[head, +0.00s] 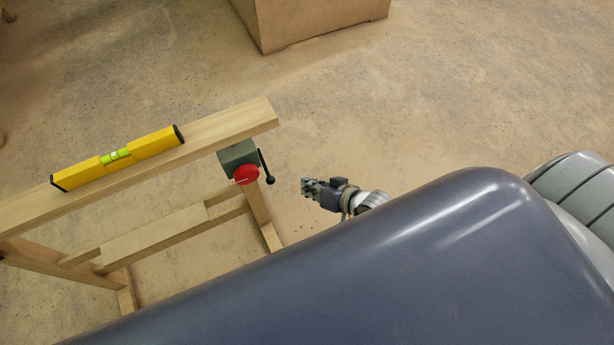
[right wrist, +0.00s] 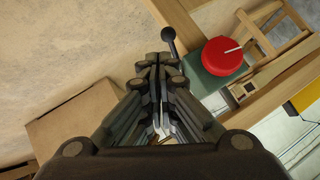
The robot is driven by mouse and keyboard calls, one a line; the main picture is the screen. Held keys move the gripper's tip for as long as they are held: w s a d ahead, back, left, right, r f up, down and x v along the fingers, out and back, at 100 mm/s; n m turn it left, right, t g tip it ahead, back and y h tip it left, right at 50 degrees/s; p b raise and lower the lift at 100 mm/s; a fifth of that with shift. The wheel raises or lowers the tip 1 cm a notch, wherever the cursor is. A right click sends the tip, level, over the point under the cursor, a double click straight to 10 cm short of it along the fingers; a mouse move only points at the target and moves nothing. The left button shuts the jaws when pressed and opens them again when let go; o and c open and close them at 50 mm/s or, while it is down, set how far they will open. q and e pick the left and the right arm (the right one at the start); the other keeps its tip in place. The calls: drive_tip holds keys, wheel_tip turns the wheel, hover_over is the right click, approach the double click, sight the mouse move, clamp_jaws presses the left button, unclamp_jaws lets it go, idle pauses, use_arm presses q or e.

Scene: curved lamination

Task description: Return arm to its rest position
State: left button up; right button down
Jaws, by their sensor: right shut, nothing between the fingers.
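My right gripper (head: 312,188) is right of the trestle's end in the head view, past the edge of my own dark body. Its fingers are together and empty, as the right wrist view (right wrist: 160,75) also shows. It is apart from the green box (head: 236,157) with a red knob (head: 246,174) and a black lever (head: 266,166). In the right wrist view the red knob (right wrist: 222,56) and the lever (right wrist: 170,38) lie beyond the fingers, to the upper right. My left gripper is in neither view.
A wooden trestle (head: 235,121) stands at the left, with a yellow spirit level (head: 155,144) on its top beam. A brown box (head: 318,18) stands on the floor at the top. The floor (head: 430,100) between the box and my body is clear.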

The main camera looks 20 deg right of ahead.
idle(0.4)
drive_tip(key=s+d+f+n+g+h, duration=0.1)
drive_tip(key=s+d+f+g+h, duration=0.1)
drive_tip(key=s+d+f, duration=0.5)
drive_tip(key=s+f+n+g+h, duration=0.15)
drive_tip(key=s+f, duration=0.35)
drive_tip(key=f, duration=0.6)
drive_tip(key=s+f+g, duration=0.1)
drive_tip(key=s+f, duration=0.2)
drive_tip(key=s, duration=0.4)
drive_tip(key=s+f+n+g, duration=0.1)
drive_tip(key=s+f+g, duration=0.1)
drive_tip(key=s+f, duration=0.2)
drive_tip(key=s+a+f+n+g+h, duration=0.1)
drive_tip(key=s+f+g, duration=0.1)
drive_tip(key=s, duration=0.8)
drive_tip(key=shift+s+f, duration=0.2)
drive_tip(key=shift+f, duration=0.7)
drive_tip(key=shift+a, duration=0.1)
